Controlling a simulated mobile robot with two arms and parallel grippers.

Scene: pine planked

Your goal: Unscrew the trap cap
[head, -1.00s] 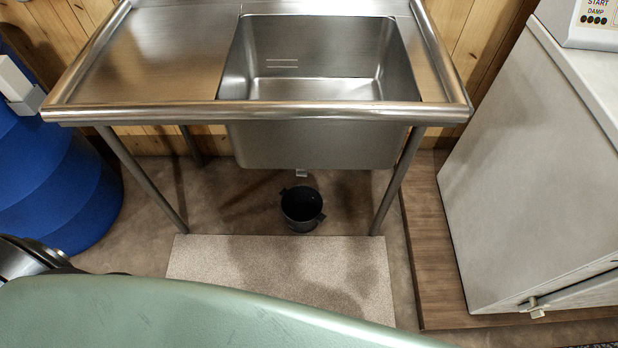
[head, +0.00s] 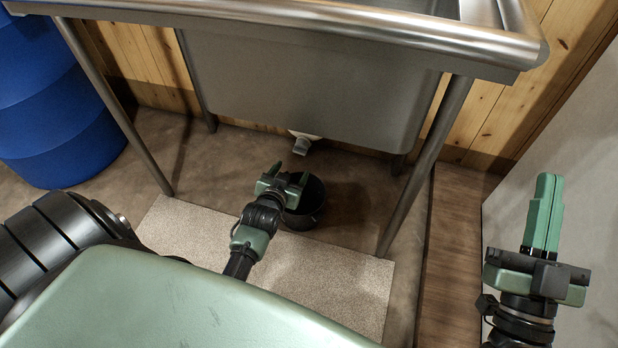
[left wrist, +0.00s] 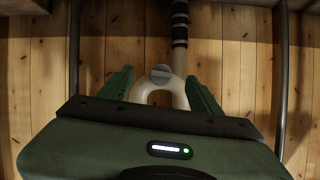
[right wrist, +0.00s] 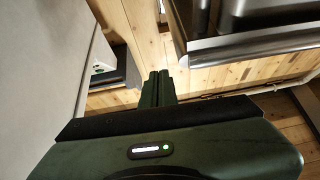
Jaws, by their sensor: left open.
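The trap is a pale U-shaped pipe (left wrist: 183,92) under the sink, in front of the plank wall in the left wrist view. Its grey cap (left wrist: 161,73) sits at the bottom of the bend. In the head view the cap (head: 301,147) shows just below the basin. My left gripper (head: 290,174) is open and empty, in front of and below the cap, over the bucket. In the left wrist view its fingers (left wrist: 159,76) stand to either side of the cap, apparently short of it. My right gripper (head: 545,182) is shut and empty at the right, away from the sink.
A black bucket (head: 315,212) stands on the floor below the trap, partly hidden by my left gripper. A steel sink (head: 310,85) with legs (head: 430,160) frames the space. A speckled mat (head: 335,275) lies in front. A blue barrel (head: 55,110) stands left.

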